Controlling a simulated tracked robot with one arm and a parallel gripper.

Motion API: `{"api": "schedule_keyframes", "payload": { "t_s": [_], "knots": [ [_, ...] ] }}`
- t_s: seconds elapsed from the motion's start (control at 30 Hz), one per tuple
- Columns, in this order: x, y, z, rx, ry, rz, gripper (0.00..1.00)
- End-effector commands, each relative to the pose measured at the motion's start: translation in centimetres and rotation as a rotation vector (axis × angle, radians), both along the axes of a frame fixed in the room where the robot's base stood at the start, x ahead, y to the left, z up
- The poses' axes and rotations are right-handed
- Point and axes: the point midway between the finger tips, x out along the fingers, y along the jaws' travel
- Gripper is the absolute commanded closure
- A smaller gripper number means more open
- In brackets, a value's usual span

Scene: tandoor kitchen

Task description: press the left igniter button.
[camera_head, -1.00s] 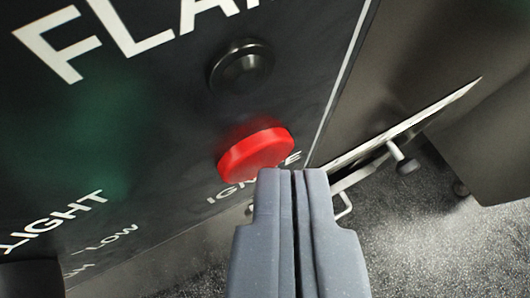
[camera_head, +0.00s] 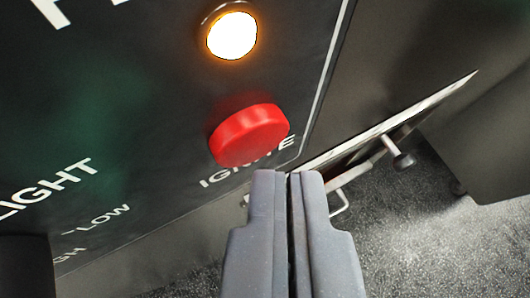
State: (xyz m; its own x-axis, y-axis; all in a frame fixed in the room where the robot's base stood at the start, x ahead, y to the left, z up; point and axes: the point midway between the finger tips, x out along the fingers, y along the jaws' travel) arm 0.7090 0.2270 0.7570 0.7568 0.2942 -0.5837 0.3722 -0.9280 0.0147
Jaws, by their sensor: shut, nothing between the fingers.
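A red round igniter button (camera_head: 250,135) sticks out of a dark control panel (camera_head: 130,130), above the white word IGNITE. Only one such button is in view. My gripper (camera_head: 287,174) is shut and empty, its fingertips just below and a little right of the button in the picture. The fingertips cover part of the panel near the lettering. I see a gap in the picture between the tips and the button's red face; the depth between them is hard to tell. Above the button, a round indicator lamp (camera_head: 231,36) glows bright white-orange.
A dark knob (camera_head: 25,262) sits at the lower left of the panel, near the words LIGHT and LOW. Right of the panel are a metal ledge (camera_head: 430,105) and a small dark-ended handle (camera_head: 403,160). Speckled floor (camera_head: 420,240) shows below.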

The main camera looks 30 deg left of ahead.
Motion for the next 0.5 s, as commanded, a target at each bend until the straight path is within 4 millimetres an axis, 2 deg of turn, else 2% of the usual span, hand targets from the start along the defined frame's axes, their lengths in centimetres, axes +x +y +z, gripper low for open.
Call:
{"api": "schedule_keyframes", "payload": {
  "t_s": [0.5],
  "knots": [
    [-0.33, -0.75, 0.05, 0.003, 0.000, -0.005, 1.00]
  ]
}}
